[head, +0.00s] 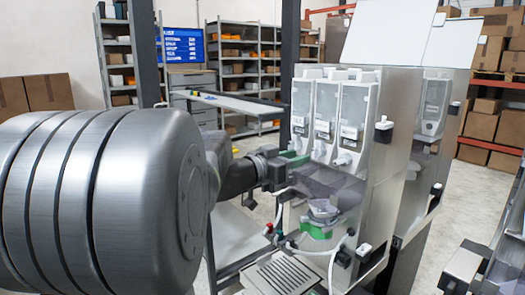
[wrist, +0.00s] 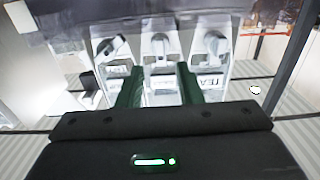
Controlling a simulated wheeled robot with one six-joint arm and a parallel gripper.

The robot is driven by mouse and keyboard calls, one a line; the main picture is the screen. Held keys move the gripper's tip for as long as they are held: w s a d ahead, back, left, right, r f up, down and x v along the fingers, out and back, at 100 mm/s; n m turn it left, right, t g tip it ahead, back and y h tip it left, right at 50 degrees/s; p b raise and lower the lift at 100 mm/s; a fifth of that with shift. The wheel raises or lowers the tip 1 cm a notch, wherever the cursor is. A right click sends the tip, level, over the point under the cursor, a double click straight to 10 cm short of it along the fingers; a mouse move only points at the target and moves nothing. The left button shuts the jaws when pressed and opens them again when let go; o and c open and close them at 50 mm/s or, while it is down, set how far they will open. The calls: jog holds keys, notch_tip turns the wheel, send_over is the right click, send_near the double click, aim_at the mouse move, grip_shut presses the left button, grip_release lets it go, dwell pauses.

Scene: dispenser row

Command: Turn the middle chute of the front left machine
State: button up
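The front left machine (head: 375,180) is a metal dispenser with three clear canisters side by side, each with a white chute low on its front. The middle chute (head: 318,151) shows in the head view; it also shows in the wrist view (wrist: 160,50), between a left chute and a right chute. My gripper (head: 292,160) is at the machine's front left, near the chutes. In the wrist view its two green fingers (wrist: 157,85) are apart, with the middle canister's label between them. Nothing is seen held. I cannot tell whether a finger touches a chute.
A cup-like holder with a green base (head: 318,230) and a slotted drip tray (head: 287,273) sit below the chutes. A white hose curves beside them. A second machine (head: 430,130) stands behind to the right. Shelves and boxes line the far walls.

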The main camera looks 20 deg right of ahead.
aim_at(313, 152)
jog(key=x, duration=0.5)
jog(key=shift+w+d, duration=0.1)
jog(key=shift+d, duration=0.15)
grip_shut()
